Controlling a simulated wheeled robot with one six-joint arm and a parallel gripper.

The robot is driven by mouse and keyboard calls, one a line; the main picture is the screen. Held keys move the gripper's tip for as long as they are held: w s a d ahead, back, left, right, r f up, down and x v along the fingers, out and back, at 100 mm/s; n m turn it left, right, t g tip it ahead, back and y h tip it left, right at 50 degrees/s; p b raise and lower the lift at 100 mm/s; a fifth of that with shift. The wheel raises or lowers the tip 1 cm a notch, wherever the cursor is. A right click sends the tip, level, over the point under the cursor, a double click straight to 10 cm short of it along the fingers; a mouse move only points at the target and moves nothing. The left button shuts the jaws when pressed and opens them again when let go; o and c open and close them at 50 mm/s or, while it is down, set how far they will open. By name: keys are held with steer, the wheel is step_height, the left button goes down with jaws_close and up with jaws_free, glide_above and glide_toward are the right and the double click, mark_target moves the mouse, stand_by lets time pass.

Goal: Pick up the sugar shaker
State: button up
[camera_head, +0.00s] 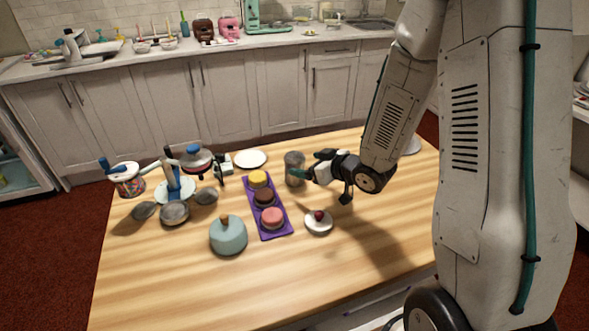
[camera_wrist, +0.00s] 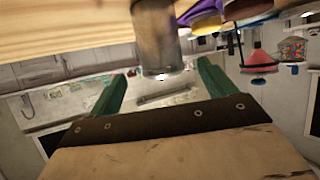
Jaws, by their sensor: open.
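The sugar shaker looks to be the grey metal cylinder (camera_head: 293,163) standing upright on the wooden table, right of the purple tray. In the wrist view, which is upside down, the cylinder (camera_wrist: 157,38) hangs from the top edge, centred between the two teal fingers. My gripper (camera_head: 301,174) is open and level beside the cylinder, reaching in from the right. In the wrist view my gripper (camera_wrist: 160,78) has empty space between its spread fingers. I cannot tell whether the fingertips touch the cylinder.
The purple tray (camera_head: 279,228) holds three small cakes. A white plate (camera_head: 250,159) lies behind it. A teal dome (camera_head: 228,236) and a saucer with a cherry-topped item (camera_head: 319,224) stand in front. A tiered stand (camera_head: 174,190) and sprinkle jar (camera_head: 127,181) are left. The front table is clear.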

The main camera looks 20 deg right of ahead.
mark_target(290, 161)
steer(key=shift+w+a+f, duration=0.3)
steer(key=shift+a+f, duration=0.05)
steer(key=x, duration=0.7)
steer(key=shift+w+r, duration=0.15)
steer(key=shift+r, duration=0.15)
steer(key=c, duration=1.2)
steer(key=shift+r, duration=0.15)
